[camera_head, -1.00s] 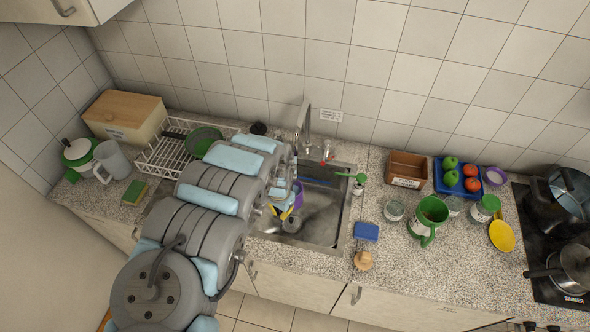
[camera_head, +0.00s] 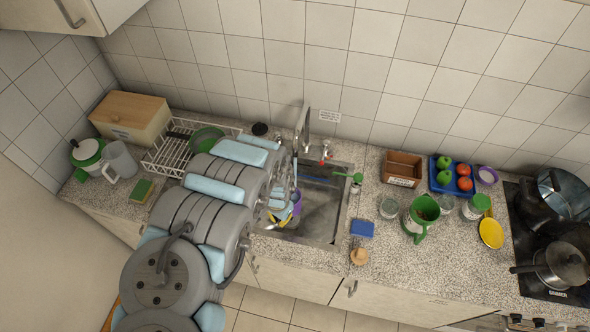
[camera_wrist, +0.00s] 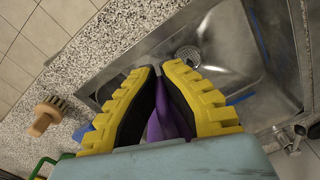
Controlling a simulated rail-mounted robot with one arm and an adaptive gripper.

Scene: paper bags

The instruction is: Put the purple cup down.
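The purple cup (camera_wrist: 168,118) shows between the two yellow-ribbed fingers of my gripper (camera_wrist: 150,85) in the wrist view. The fingers are closed on it, and they hide much of it. In the head view a bit of the purple cup (camera_head: 297,198) shows beside the yellow fingertips (camera_head: 283,217), over the left part of the sink (camera_head: 322,213). My arm hides part of this area. I cannot tell whether the cup touches the sink bottom.
The tap (camera_head: 302,128) stands behind the sink. A blue sponge (camera_head: 362,229) and a wooden brush (camera_head: 359,256) lie right of it. A green mug (camera_head: 419,222) and glass jar (camera_head: 389,207) stand farther right. The dish rack (camera_head: 166,158) is at left; the front right counter is clear.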

